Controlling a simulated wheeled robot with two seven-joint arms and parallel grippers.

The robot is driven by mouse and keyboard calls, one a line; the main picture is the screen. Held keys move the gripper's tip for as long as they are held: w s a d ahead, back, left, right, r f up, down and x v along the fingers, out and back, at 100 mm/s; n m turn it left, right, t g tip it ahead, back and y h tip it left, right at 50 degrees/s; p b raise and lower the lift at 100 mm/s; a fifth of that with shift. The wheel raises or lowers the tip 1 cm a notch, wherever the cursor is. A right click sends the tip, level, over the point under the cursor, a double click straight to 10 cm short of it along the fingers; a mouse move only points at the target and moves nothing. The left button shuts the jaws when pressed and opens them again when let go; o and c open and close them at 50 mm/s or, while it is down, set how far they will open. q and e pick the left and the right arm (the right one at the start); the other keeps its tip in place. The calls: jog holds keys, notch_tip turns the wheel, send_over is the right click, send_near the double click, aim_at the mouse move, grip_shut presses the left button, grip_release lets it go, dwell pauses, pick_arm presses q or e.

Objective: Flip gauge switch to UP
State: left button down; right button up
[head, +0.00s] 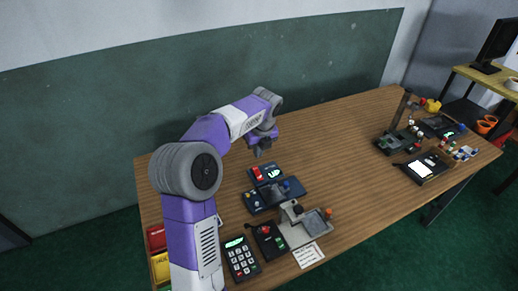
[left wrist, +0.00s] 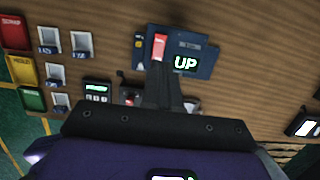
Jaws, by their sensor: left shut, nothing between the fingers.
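The gauge (head: 266,177) is a dark blue box on the wooden table with a red switch (head: 257,173) and a small lit display (head: 274,173). In the left wrist view the display (left wrist: 185,64) reads UP, and the red switch (left wrist: 159,46) shows just beyond my fingertips. My left gripper (head: 261,151) is shut and empty, pointing down above and behind the gauge in the head view. In the left wrist view the closed fingers (left wrist: 158,68) partly cover the gauge's near side. Contact with the switch cannot be told. My right gripper is not in view.
A grey metal fixture (head: 305,225), a keypad (head: 241,258) and a black button box (head: 268,241) stand nearer. Red (head: 156,237) and yellow (head: 160,267) bins are at left. The table's middle is clear; more devices stand right.

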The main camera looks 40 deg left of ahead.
aim_at(256, 170)
pick_arm(q)
jog(key=b+x, duration=0.3)
jog(key=x, duration=0.6)
jog(key=shift+p, duration=0.6)
jog(key=h+p, duration=0.1)
jog(key=p, duration=0.2)
jog(key=shift+a+g, duration=0.2)
jog(key=shift+g, duration=0.1)
jog(key=shift+f+p, duration=0.2)
jog(key=shift+p, duration=0.35)
jog(key=shift+f+b, duration=0.25)
jog(key=shift+b, duration=0.05)
jog(key=shift+d, duration=0.15)
